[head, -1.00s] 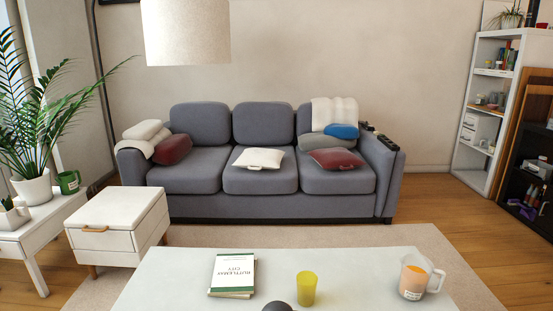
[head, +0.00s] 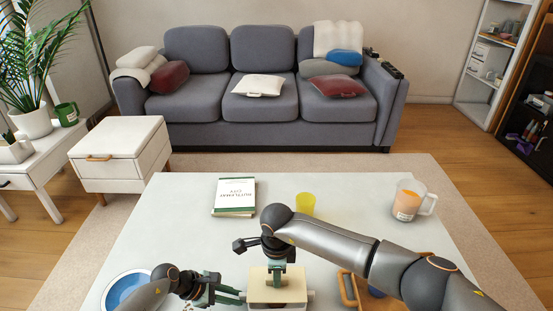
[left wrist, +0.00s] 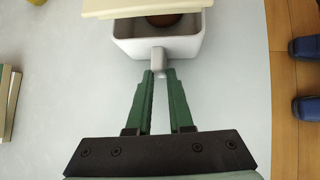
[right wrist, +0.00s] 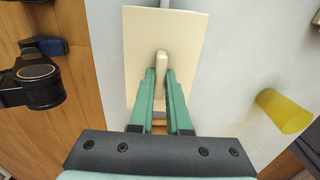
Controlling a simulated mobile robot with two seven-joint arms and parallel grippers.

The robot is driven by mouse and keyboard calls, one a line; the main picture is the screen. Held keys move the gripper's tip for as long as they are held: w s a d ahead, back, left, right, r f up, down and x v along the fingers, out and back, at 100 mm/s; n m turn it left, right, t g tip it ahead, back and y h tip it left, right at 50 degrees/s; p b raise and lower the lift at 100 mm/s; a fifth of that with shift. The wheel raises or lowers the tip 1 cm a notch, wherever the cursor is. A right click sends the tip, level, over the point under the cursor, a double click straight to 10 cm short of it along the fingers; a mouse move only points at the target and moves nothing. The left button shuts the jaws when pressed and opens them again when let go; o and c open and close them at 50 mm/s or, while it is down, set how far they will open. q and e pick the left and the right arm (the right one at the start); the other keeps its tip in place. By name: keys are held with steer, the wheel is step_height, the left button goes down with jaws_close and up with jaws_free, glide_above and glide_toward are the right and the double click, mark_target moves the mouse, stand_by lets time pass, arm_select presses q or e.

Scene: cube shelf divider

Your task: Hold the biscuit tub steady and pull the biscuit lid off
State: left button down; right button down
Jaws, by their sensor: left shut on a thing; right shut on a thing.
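The cream biscuit lid (head: 278,291) is at the table's near edge in the head view. My right gripper (head: 278,266) is over it. In the right wrist view my right gripper (right wrist: 162,72) is shut on the knob of the flat lid (right wrist: 140,62). In the left wrist view my left gripper (left wrist: 159,74) is shut on a stub handle of the white biscuit tub (left wrist: 165,47). The lid (left wrist: 130,8) is apart from the near rim there, and something brown (left wrist: 163,19) shows inside. My left gripper (head: 238,297) is left of the lid in the head view.
A blue-and-white bowl (head: 126,289) is at near left and a wooden-rimmed tray (head: 347,289) right of the tub, partly behind my right arm. A book (head: 234,196), a yellow cup (head: 305,203) and a jug of orange drink (head: 408,201) stand farther back. The table's middle left is clear.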

arm_select(q)
steer(key=shift+f, duration=0.15)
arm_select(e)
steer(key=shift+r, duration=0.2)
arm_select(q)
steer(key=c, duration=0.7)
jaws_free()
steer(key=shift+c, duration=0.2)
steer(key=v, duration=1.2)
